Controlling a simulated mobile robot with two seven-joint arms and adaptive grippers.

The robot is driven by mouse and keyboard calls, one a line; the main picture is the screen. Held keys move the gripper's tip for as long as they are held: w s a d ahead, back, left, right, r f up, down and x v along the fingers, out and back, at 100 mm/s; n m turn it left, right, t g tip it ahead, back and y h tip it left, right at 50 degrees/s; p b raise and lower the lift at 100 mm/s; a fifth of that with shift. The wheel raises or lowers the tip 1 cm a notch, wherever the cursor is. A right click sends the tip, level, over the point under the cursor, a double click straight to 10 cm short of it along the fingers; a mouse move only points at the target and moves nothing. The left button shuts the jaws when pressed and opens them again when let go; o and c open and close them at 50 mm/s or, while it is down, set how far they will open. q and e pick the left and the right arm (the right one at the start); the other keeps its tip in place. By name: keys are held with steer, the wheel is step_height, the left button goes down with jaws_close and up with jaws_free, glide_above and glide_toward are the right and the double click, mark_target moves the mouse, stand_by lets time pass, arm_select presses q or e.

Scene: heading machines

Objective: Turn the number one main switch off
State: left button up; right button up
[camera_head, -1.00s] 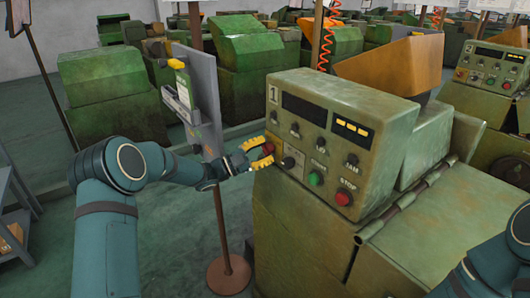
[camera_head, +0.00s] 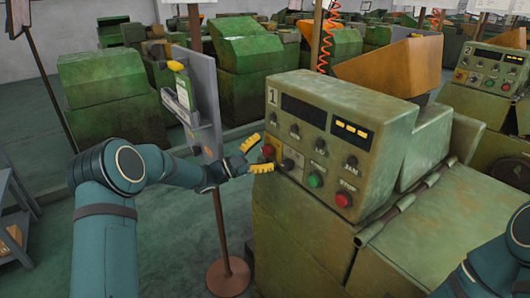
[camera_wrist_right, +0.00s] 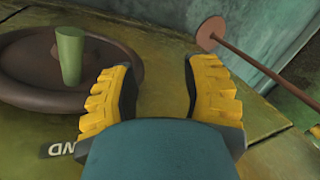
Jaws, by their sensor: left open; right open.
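The machine marked 1 has a green control panel (camera_head: 325,118) with a red knob (camera_head: 268,151) at its lower left. A black switch knob (camera_head: 288,164) sits on a plate beside it. Their labels are too small to read, so I cannot tell which is the main switch. My left gripper (camera_head: 257,156) is open in front of the red knob, with one yellow finger above and one below. It looks empty; contact with the knob cannot be told. My right gripper (camera_wrist_right: 157,92) is open and empty in the right wrist view.
The panel also has a green button (camera_head: 315,179), a red stop button (camera_head: 343,199) and several small knobs. A grey board on a stand (camera_head: 207,95) is close behind my left forearm. A brown handwheel (camera_wrist_right: 25,80) with a green handle (camera_wrist_right: 70,55) lies beside my right gripper.

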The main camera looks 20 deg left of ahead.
arm_select(q)
steer(key=v, duration=1.1)
steer(key=shift+s+a, duration=0.25)
steer(key=shift+a, duration=0.05)
steer(key=shift+f, duration=0.15)
